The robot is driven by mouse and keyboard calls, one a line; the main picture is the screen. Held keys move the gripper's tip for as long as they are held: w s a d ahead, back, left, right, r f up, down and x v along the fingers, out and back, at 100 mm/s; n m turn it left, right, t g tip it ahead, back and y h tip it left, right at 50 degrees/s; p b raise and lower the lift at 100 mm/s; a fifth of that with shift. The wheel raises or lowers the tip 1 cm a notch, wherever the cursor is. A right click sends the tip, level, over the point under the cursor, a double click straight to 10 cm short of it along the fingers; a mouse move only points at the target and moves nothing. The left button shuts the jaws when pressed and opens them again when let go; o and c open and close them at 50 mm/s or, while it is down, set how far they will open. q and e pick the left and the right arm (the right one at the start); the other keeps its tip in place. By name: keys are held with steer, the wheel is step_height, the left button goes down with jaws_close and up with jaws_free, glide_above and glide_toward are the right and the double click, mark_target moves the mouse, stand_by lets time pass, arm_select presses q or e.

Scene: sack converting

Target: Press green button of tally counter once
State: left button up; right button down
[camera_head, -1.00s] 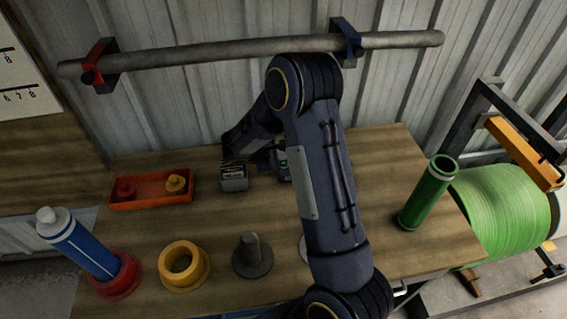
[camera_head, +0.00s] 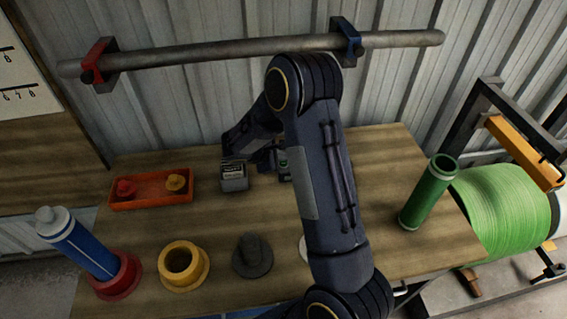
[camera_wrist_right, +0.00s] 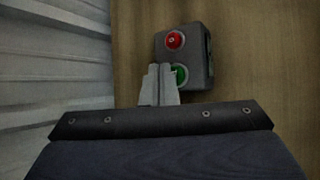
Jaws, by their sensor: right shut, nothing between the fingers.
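A small dark grey box with a red button (camera_wrist_right: 174,40) and a green button (camera_wrist_right: 180,74) fills the upper middle of the right wrist view. In the head view its green button (camera_head: 283,163) shows beside my right arm, which hides part of the box. My right gripper (camera_wrist_right: 160,72) is shut and empty. Its fingertips overlap the left edge of the green button in the wrist view; I cannot tell whether they touch it. My left gripper is not in view.
An orange tray (camera_head: 150,204) lies at the left of the wooden bench (camera_head: 385,165). A blue tube (camera_head: 82,246), yellow ring (camera_head: 183,285) and dark base (camera_head: 252,270) stand in front. A green tube (camera_head: 428,195) stands right. A pipe (camera_head: 220,52) runs along the wall.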

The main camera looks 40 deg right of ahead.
mark_target(281, 165)
steer(key=shift+f+b, duration=0.35)
steer(key=shift+b, duration=0.05)
steer(key=shift+f+b, duration=0.8)
steer(key=shift+b, duration=0.3)
stand_by(1.0)
steer(key=shift+r, duration=0.25)
step_height(281, 165, up, 2)
steer(key=shift+r+p, duration=0.1)
steer(key=shift+p, duration=0.7)
steer(key=shift+s+a+r+p, duration=0.1)
steer(key=shift+r+p, duration=0.35)
steer(key=shift+r, duration=0.3)
steer(key=shift+s+a+r+p, duration=0.1)
steer(key=shift+r+p, duration=0.35)
steer(key=shift+r, duration=0.25)
steer(key=shift+w+d, duration=0.15)
steer(key=shift+d, duration=0.1)
steer(key=shift+r, duration=0.1)
